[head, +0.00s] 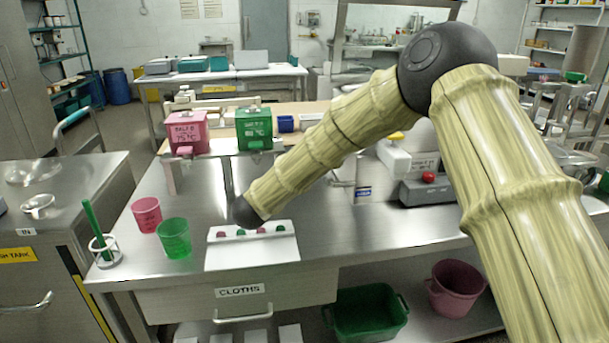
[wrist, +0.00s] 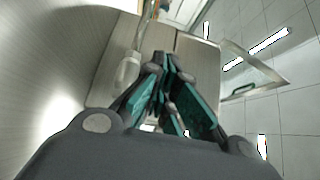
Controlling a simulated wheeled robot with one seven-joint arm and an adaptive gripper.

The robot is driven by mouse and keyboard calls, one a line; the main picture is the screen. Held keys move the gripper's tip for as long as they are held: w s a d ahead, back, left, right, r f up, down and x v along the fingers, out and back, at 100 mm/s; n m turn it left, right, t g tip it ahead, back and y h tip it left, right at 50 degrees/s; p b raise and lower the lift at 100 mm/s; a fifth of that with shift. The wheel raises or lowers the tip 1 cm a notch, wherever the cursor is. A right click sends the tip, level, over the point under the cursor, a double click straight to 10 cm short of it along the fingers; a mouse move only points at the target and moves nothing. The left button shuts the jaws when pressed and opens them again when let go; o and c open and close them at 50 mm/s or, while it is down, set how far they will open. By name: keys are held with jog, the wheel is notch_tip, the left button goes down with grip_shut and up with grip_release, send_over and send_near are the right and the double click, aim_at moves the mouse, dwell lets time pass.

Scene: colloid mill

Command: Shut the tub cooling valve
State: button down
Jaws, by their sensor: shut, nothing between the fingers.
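I cannot pick out the tub cooling valve for certain in either view. In the wrist view my gripper (wrist: 161,58) has its dark and teal fingers together at the tips, with nothing held. A pale, rounded handle-like piece (wrist: 128,68) on a thin stem is just left of the fingertips; I cannot tell whether it is the valve or whether the fingers touch it. In the head view my arm reaches down left over the steel bench, and the gripper itself is hidden beyond the dark joint.
On the steel bench (head: 370,226) stand a pink cup (head: 146,214), a green cup (head: 174,238), a white panel with coloured knobs (head: 252,254), a pink box (head: 187,134) and a green box (head: 254,128). A grey unit with a red knob (head: 428,188) is at the right.

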jog(key=shift+w+a, duration=0.2)
jog(key=shift+w, duration=0.05)
dwell(0.5)
jog(key=a, duration=1)
jog(key=shift+w+b, duration=0.35)
jog(key=shift+w, duration=0.05)
